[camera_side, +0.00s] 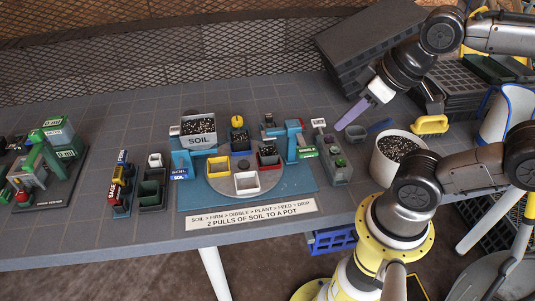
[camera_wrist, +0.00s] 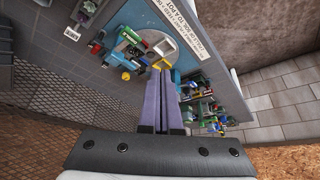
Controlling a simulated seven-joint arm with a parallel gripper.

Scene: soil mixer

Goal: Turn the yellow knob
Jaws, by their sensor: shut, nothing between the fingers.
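A yellow knob-like round part (camera_side: 237,121) with a dark mark sits on top of a dark post at the back of the round grey turntable (camera_side: 214,184). A small yellow round part (camera_wrist: 126,76) also shows in the wrist view, left of the fingertips; I cannot tell if it is the same one. My gripper (camera_side: 341,128) has long purple fingers, shut and empty. It hangs above the right part of the table, well right of the knob and apart from it. In the wrist view my gripper (camera_wrist: 160,69) points towards the turntable area.
A soil hopper (camera_side: 198,132) stands left of the knob. Yellow, white and red pots (camera_side: 247,183) sit on the turntable. Small stations (camera_side: 48,160) stand at the left.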

